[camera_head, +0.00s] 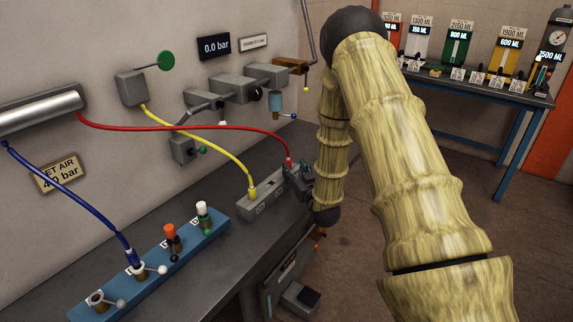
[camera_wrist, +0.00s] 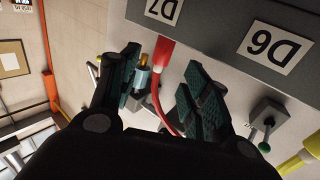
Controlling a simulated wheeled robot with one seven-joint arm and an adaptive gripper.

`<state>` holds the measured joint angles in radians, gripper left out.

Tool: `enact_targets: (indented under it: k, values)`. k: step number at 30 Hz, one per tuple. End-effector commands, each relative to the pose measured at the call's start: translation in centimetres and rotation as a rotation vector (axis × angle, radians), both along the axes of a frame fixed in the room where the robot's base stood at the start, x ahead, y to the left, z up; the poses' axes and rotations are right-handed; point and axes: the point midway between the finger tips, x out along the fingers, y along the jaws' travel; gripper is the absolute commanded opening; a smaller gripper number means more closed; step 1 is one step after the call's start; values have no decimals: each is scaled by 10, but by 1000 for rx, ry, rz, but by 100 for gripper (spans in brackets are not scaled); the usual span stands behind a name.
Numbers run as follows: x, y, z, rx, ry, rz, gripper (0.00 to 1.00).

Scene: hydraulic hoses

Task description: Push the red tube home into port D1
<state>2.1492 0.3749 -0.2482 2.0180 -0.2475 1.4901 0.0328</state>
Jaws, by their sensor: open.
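The red tube (camera_head: 190,127) runs from a silver cylinder on the left wall to the right end of a grey block (camera_head: 262,208). Its red end fitting (camera_wrist: 164,55) meets the block by the label D7 in the wrist view; how deep it sits is unclear. My gripper (camera_head: 299,180) is at that end of the block. In the wrist view my gripper (camera_wrist: 160,82) is open, with one finger on each side of the red tube and gaps beside it. I cannot read a D1 label in either view.
A yellow tube (camera_head: 200,143) ends in the same block, left of the red one. A blue rail (camera_head: 150,268) with several valves stands in front on the bench, with a blue tube (camera_head: 70,180) at it. A blue-legged table (camera_head: 480,88) stands at the back right.

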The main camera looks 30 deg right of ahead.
Motion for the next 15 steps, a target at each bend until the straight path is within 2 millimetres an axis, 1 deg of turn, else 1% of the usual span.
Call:
enact_targets:
  k: [1, 8, 15]
  values:
    - [5, -1, 1, 0, -1, 0, 47]
    - [18, -2, 1, -1, 0, 1, 47]
    - [50, -7, 1, -1, 0, 4, 47]
